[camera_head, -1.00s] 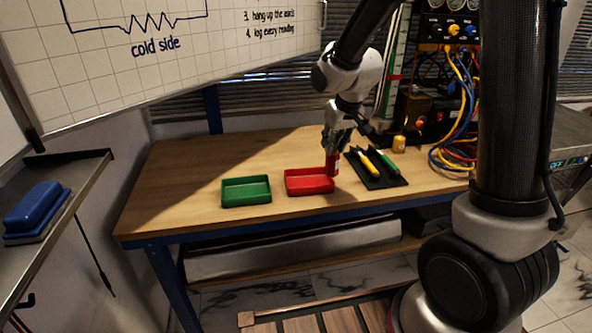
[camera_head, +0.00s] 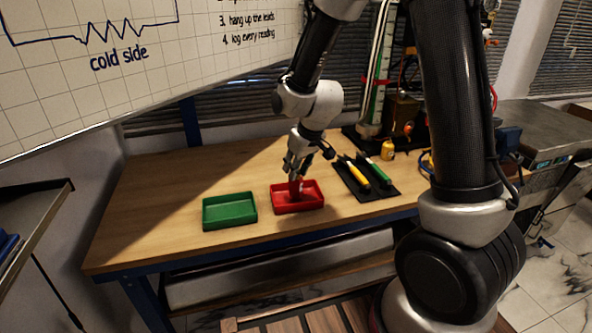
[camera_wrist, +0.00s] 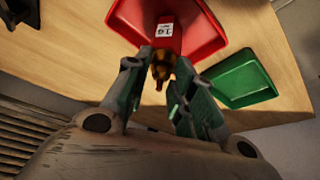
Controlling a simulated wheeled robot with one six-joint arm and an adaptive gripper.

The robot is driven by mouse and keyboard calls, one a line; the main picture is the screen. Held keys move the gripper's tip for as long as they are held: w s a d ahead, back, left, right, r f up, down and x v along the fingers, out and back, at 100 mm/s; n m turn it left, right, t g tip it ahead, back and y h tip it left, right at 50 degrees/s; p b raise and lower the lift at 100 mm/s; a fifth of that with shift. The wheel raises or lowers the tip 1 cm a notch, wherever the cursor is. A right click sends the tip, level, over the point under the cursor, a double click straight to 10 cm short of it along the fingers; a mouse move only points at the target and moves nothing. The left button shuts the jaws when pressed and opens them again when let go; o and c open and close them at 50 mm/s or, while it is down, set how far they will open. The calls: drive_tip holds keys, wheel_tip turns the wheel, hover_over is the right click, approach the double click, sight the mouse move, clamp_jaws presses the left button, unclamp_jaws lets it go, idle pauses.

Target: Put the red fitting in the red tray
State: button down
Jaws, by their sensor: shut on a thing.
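The red fitting (camera_head: 297,186) is a red body with a white label and a brass end. It also shows in the wrist view (camera_wrist: 172,40). My gripper (camera_head: 295,172) is shut on its brass end (camera_wrist: 163,66) and holds it upright over the red tray (camera_head: 317,205). In the head view the fitting's lower end is inside the tray's outline. In the wrist view the red tray (camera_wrist: 125,20) lies behind the fitting; I cannot tell whether the fitting touches its floor.
A green tray (camera_head: 230,223) stands left of the red tray. A black mat (camera_head: 380,193) with a yellow tool (camera_head: 353,172) and a green-handled tool (camera_head: 377,174) lies to the right. A yellow fitting (camera_head: 387,149) stands behind it. The bench's left part is clear.

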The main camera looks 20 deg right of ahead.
drive_tip(key=shift+f, duration=0.4)
drive_tip(key=c, duration=1.2)
unclamp_jaws()
drive_tip(key=shift+f, duration=0.15)
drive_tip(key=v, duration=1.1)
drive_tip(key=s+d+r+m, duration=0.1)
drive_tip(key=s+d+r, duration=0.2)
drive_tip(key=s, duration=0.4)
drive_tip(key=s+d+r+m+h, duration=0.1)
drive_tip(key=s+d+r+m, duration=0.1)
drive_tip(key=s+d+r, duration=0.2)
drive_tip(key=s+d+r+m, duration=0.1)
drive_tip(key=s+d+r, duration=0.2)
drive_tip(key=s, duration=0.9)
drive_tip(key=shift+s+d+r+m+h, duration=0.1)
drive_tip(key=shift+d+r+m+h, duration=0.1)
drive_tip(key=shift+d, duration=0.75)
drive_tip(key=shift+s+d+r+m+h, duration=0.1)
drive_tip(key=shift+d+r+h, duration=0.1)
drive_tip(key=shift+d, duration=0.7)
